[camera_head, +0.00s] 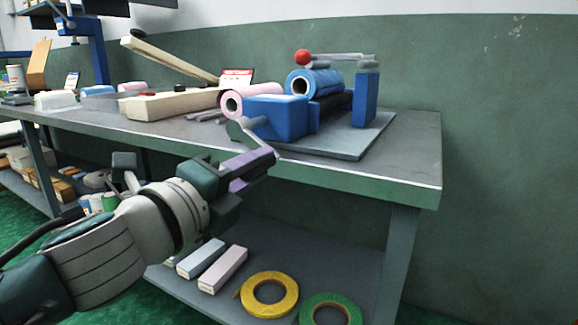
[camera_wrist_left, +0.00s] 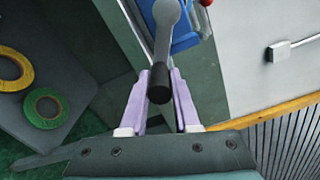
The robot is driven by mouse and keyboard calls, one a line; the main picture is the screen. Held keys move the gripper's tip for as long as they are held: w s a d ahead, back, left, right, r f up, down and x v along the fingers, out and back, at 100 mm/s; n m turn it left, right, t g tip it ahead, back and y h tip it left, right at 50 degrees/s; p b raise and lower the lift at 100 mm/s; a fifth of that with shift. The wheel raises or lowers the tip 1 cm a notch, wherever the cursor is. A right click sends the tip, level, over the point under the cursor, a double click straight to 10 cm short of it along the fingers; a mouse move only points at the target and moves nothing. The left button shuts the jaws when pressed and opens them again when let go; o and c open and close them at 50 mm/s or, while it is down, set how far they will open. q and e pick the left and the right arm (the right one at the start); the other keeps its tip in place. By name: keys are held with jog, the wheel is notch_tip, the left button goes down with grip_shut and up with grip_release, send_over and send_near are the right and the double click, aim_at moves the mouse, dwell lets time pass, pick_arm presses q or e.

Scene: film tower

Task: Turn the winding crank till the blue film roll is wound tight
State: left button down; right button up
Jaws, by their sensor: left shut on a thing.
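The winding crank (camera_head: 243,130) is a grey arm on the front of the blue winder body (camera_head: 275,118). Its dark handle (camera_wrist_left: 160,88) shows in the left wrist view between the two lavender fingers. My left gripper (camera_head: 258,162) is at the table's front edge, shut on the crank handle; it also shows in the left wrist view (camera_wrist_left: 160,98). In the head view the fingers hide most of the handle. The blue film roll (camera_head: 318,82) lies in the winder behind the blue body. How tightly it is wound cannot be told. My right gripper is not in view.
The winder stands on a grey base plate (camera_head: 345,140) near the table's right end. A pink roll (camera_head: 232,104) lies left of it. A red knob (camera_head: 302,57) tops the winder. A yellow tape ring (camera_head: 270,312) and a green one (camera_head: 332,298) lie on the lower shelf.

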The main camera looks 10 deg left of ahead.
pick_arm(q)
jog(key=c, duration=0.7)
grip_release()
jog(key=shift+o, duration=0.2)
jog(key=shift+s, duration=0.1)
jog(key=shift+s+a, duration=0.15)
jog(key=shift+s, duration=0.1)
jog(key=p+v, duration=0.1)
jog(key=v, duration=0.8)
